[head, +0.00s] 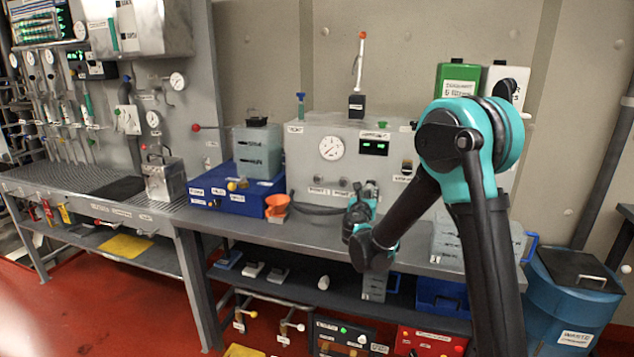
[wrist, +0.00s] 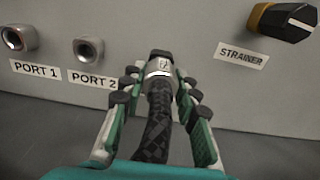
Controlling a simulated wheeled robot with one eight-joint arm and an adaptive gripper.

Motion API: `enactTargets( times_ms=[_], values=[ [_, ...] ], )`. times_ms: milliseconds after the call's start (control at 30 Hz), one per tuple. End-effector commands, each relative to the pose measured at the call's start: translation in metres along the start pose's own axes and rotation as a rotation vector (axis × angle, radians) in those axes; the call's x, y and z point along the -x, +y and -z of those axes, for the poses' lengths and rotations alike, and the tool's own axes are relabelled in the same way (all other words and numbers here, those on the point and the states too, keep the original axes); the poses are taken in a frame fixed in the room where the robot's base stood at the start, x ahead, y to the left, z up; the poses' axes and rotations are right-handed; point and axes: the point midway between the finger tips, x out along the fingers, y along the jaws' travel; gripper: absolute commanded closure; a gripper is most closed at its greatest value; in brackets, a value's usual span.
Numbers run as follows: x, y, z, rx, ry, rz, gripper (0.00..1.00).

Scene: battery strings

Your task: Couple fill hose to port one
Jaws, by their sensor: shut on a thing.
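My gripper (wrist: 160,92) is shut on the end of the fill hose (wrist: 155,125), a black braided hose with a metal collar, in the wrist view. The hose end points toward the grey panel, right of both ports. Port 1 (wrist: 18,38) is a metal socket at the far left of the wrist view, with its label below. Port 2 (wrist: 88,50) lies between port 1 and the hose end. Both ports look empty. In the head view my gripper (head: 362,198) is in front of the grey machine (head: 300,160); the held hose end is hidden there.
A black and yellow strainer knob (wrist: 285,20) sits right of the hose. An orange funnel (head: 277,205) and a blue box (head: 232,190) stand left of the machine on the bench (head: 270,232). A blue waste bin (head: 570,300) stands at the right.

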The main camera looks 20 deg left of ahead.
Motion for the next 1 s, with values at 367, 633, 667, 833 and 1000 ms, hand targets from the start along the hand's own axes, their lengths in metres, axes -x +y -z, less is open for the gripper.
enactTargets(
  times_ms=[367,633,667,833,1000],
  values=[
    [0.009,0.000,0.000,0.000,0.000,-0.001,1.00],
    [0.015,0.000,0.000,0.000,0.000,-0.001,1.00],
    [0.016,0.000,0.000,0.000,0.000,-0.001,1.00],
    [0.019,0.000,0.000,0.000,0.000,-0.001,1.00],
    [0.023,0.000,0.000,0.000,0.000,0.000,1.00]
  ],
)
